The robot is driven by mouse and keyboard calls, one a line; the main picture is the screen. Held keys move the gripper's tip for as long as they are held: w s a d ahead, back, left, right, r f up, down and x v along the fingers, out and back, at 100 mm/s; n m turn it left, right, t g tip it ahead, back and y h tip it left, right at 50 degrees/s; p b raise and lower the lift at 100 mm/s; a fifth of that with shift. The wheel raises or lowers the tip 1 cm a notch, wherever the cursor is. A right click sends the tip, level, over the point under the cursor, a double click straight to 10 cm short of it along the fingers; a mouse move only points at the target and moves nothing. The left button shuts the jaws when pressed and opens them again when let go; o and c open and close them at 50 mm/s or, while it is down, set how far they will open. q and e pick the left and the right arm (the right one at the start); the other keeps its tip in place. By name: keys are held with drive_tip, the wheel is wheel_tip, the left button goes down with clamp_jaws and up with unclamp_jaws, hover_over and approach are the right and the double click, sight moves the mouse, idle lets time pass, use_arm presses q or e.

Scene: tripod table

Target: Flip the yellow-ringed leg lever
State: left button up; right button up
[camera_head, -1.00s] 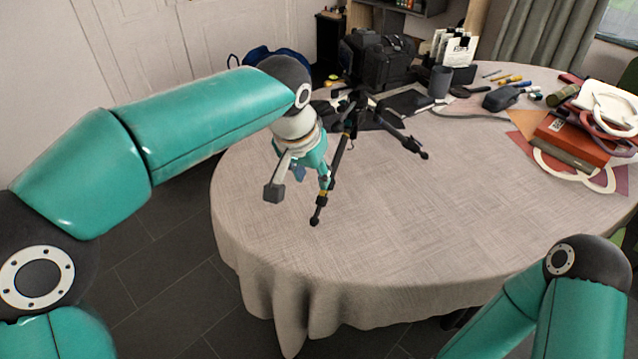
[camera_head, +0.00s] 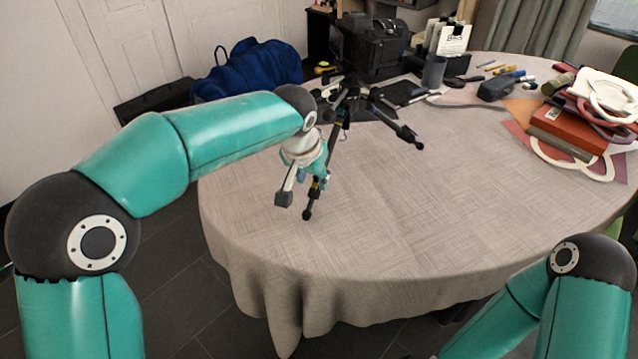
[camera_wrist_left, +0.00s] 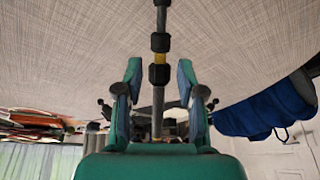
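The black tripod (camera_head: 352,97) stands on the table with its legs spread. One leg reaches toward the front and ends in a dark foot (camera_head: 307,215); its yellow ring (camera_head: 316,184) shows just above. The ring also shows in the left wrist view (camera_wrist_left: 159,58), with dark clamps on the leg above and below it. My left gripper (camera_wrist_left: 160,76) is open, one finger on each side of this leg in the picture. I see no contact, and the depth is unclear. In the head view my left gripper (camera_head: 312,172) partly hides the leg. My right gripper is out of view.
A second tripod leg (camera_head: 405,134) points right. A black case (camera_head: 372,48), a grey cup (camera_head: 434,72) and a red book (camera_head: 566,130) stand farther back on the table (camera_head: 430,220). A blue bag (camera_head: 255,70) is behind the table. The table's front is clear.

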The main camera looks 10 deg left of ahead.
use_arm(q)
drive_tip(key=shift+x, duration=1.25)
clamp_jaws()
